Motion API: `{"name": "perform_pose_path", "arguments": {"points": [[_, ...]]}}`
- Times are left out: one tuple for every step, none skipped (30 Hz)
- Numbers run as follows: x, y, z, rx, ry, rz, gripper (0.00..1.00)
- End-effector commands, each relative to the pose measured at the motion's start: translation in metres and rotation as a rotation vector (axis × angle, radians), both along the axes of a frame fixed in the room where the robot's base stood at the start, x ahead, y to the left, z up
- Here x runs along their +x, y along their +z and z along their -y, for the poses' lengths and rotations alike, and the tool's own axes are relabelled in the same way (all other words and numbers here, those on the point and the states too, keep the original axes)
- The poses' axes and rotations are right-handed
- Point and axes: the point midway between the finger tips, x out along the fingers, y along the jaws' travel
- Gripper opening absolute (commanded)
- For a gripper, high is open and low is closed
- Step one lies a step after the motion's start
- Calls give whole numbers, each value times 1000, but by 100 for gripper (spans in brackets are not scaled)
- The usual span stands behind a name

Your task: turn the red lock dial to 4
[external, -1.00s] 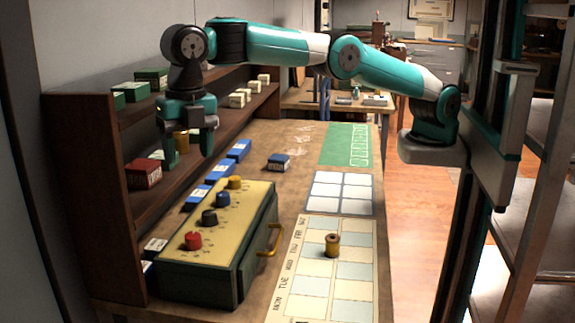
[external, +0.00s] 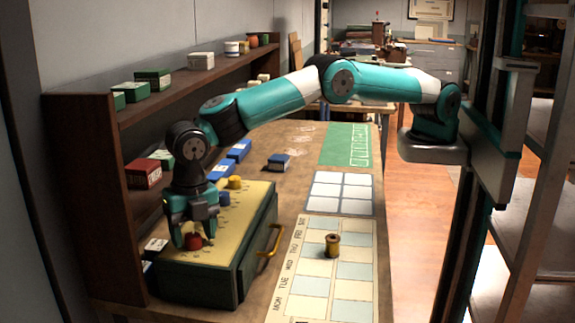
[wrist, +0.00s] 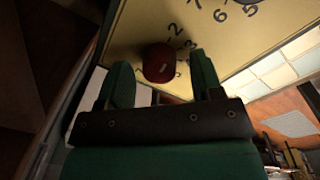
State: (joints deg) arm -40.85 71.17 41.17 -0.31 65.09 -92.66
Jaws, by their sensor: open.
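The red lock dial (external: 193,241) sits on the near end of the yellow top (external: 215,253) of a dark green box. In the wrist view the red dial (wrist: 160,62) shows a pale mark, with printed numbers around it; the number it points at is not clear. My gripper (external: 193,240) points down over the dial. In the wrist view my gripper's green fingers (wrist: 163,80) are apart, one on each side of the dial, with no clear contact.
A yellow handle (external: 271,241) sticks out from the box's right side. A spool (external: 332,245) stands on the day chart (external: 313,285). A wooden shelf (external: 85,190) with small boxes rises close on the left. The table beyond the box is mostly clear.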

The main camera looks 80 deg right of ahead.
Motion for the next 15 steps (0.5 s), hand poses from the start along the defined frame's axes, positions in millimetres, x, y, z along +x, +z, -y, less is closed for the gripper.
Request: {"name": "perform_pose_path", "arguments": {"points": [[0, -1, 0, 0, 0, 0, 60], [0, -2, 0, 1, 0, 1, 60], [0, -3, 0, 1, 0, 1, 60], [0, -3, 0, 1, 0, 1, 60], [0, -3, 0, 1, 0, 1, 60], [0, -3, 0, 1, 0, 1, 60], [0, -3, 0, 1, 0, 1, 60], [0, -3, 0, 1, 0, 1, 60], [0, -3, 0, 1, 0, 1, 60], [0, -3, 0, 1, 0, 1, 56], [0, -3, 0, 1, 0, 1, 49], [0, -3, 0, 1, 0, 1, 40], [0, -3, 0, 1, 0, 1, 33], [0, -3, 0, 1, 0, 1, 26], [0, -3, 0, 1, 0, 1, 16]]}}
